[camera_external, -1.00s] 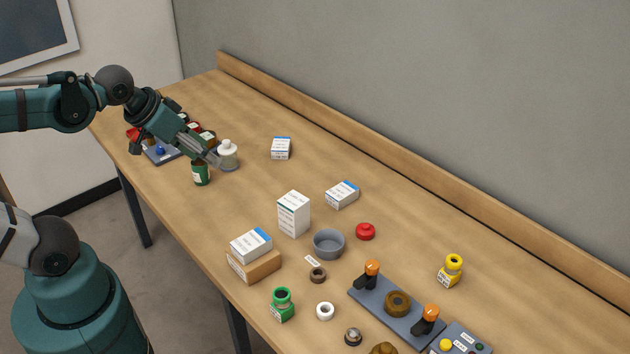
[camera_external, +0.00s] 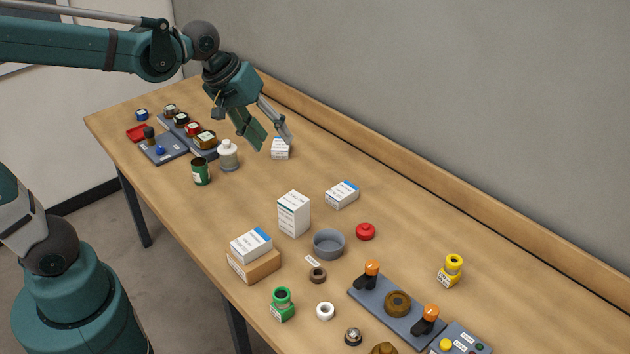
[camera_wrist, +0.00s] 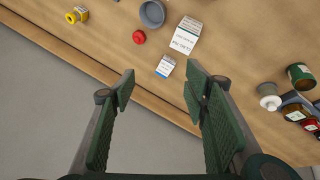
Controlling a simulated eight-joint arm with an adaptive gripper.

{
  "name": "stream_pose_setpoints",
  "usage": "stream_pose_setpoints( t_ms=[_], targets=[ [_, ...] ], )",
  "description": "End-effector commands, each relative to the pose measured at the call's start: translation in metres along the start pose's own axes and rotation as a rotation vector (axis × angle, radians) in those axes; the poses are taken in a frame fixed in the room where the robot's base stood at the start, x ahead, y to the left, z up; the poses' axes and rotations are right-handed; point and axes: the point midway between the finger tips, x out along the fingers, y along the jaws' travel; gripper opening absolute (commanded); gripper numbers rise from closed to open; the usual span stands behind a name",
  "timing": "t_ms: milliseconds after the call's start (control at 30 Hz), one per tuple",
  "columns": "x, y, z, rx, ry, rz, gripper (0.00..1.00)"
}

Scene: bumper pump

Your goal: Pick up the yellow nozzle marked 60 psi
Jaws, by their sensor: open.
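The yellow nozzle (camera_external: 453,264) stands at the right of the table in the external view, on top of or joined to a yellow block with a white label. Its marking is too small to read. The same yellow piece (camera_wrist: 77,15) shows at the top left of the wrist view. My gripper (camera_external: 270,147) is open and empty, raised over the far left part of the table near a small white-and-blue box (camera_external: 280,149). In the wrist view its two fingers (camera_wrist: 160,82) are spread wide with nothing between the tips. The nozzle is well away from my gripper.
A tall white box (camera_external: 293,214), a grey bowl (camera_external: 328,244) and a red knob (camera_external: 365,231) stand mid-table. A dark plate with orange-topped levers (camera_external: 372,268) lies in front of the nozzle. A green nozzle piece (camera_external: 282,304) is near the front edge. A wooden ledge (camera_external: 440,192) runs along the wall.

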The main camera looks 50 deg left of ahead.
Motion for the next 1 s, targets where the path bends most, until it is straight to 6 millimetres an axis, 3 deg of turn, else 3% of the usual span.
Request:
stream_pose_setpoints(
  t_ms=[500,1000],
  targets=[
    [0.054,0.086,-0.028,-0.238,-0.115,0.006,0.45],
    [0.124,0.168,-0.037,-0.462,-0.226,-0.022,0.45]
  ],
)
